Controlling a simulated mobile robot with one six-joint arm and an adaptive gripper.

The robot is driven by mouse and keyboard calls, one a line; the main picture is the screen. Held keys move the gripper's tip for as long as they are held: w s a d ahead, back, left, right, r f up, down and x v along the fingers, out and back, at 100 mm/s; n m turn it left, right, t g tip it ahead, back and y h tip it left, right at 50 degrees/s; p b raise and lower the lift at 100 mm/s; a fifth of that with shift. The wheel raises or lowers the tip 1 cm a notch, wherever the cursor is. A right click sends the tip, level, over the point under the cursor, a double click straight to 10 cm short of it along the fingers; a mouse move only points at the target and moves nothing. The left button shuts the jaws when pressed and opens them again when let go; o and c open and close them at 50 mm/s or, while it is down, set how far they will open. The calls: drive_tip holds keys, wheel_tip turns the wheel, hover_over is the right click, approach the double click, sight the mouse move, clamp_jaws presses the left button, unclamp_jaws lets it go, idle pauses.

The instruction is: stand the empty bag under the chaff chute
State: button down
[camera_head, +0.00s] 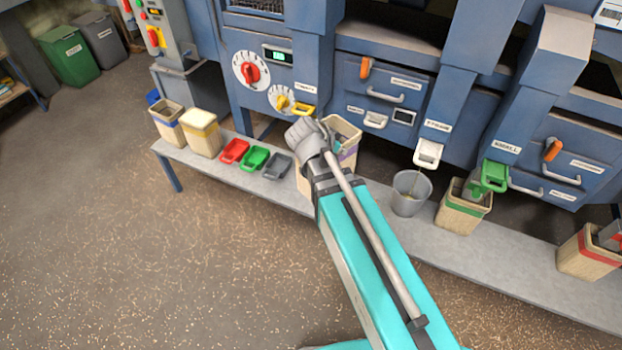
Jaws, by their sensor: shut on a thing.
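A tan bag with a purple band (346,154) is at the shelf in the middle, partly hidden behind my wrist and arm. Its mouth is open at the top. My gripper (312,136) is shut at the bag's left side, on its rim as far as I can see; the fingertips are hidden. A yellow spout (303,109) juts from the blue machine just above and left of my gripper. I cannot tell whether the bag rests on the shelf or hangs above it. I cannot read which chute is marked chaff.
On the low grey shelf (540,258) stand two tan bags (200,134), red, green and dark scoops (254,158), and a grey bucket (409,194) under a white spout (428,153). A green-banded bag (461,214) is by a green spout (494,175). A red-banded bag (588,253) is at right.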

drive_tip(key=a+f+b, duration=0.7)
drive_tip(key=f+b, duration=0.5)
drive_tip(key=a+f+b, duration=0.8)
drive_tip(key=f+b, duration=0.4)
drive_tip(key=a+f+b, duration=0.8)
drive_tip(key=f+b, duration=0.3)
drive_tip(key=f, duration=0.2)
drive_tip(key=shift+w+a+b, duration=0.25)
drive_tip(key=shift+w+b, duration=0.1)
drive_tip(key=shift+b, duration=0.05)
